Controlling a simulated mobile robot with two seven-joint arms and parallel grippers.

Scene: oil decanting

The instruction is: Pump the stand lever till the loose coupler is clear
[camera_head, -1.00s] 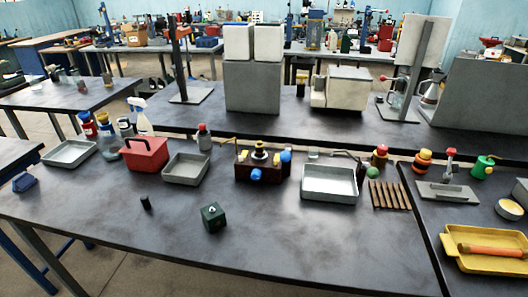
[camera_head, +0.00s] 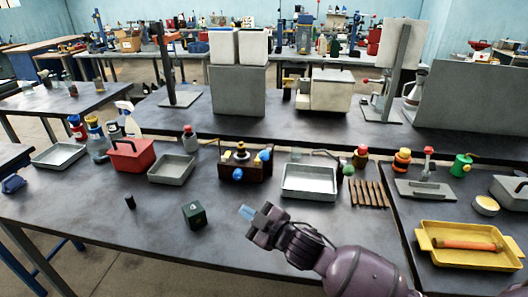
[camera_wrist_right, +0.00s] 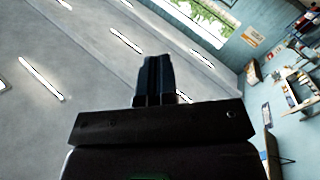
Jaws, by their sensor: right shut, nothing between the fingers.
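My right gripper (camera_head: 248,212) is over the front middle of the near bench, fingers pointing left, shut and empty. A small stand (camera_head: 427,170) with a grey base and red-topped upright is at the right. I cannot tell which piece is the stand lever or the loose coupler. My left gripper is not in view.
A dark green cube (camera_head: 194,214) and a small dark cylinder (camera_head: 130,202) are left of the gripper. A metal tray (camera_head: 309,182) lies behind it, beside wooden strips (camera_head: 370,194). A yellow tray (camera_head: 430,240) is at the right. The bench's front left is mostly clear.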

